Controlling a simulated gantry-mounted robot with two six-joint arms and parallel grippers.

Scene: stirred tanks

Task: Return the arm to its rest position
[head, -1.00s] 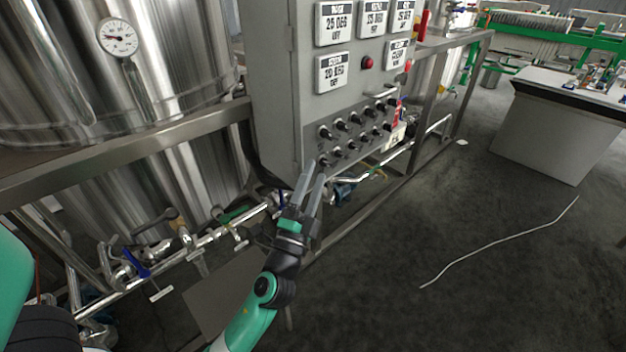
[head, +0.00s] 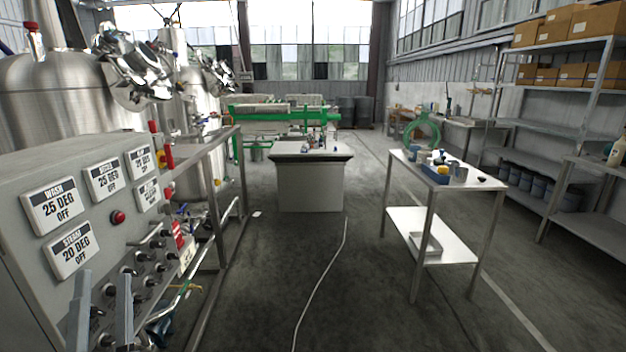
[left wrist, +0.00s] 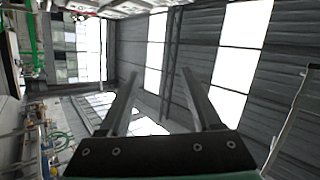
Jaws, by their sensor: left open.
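My left gripper (head: 101,318) shows at the lower left of the head view, in front of the grey control panel's knobs. Its two grey fingers point up and stand apart with nothing between them. The fingers also show open and empty in the left wrist view (left wrist: 160,100), against the windows and dark wall of the hall. The rest of the left arm is below the head view's edge. My right gripper is not in view.
The control panel (head: 30,265) with labels, a red button and knobs stands at the left, before steel tanks (head: 75,100). A white table (head: 460,182) and shelves (head: 560,110) stand at the right. A cable (head: 321,285) lies on the open floor.

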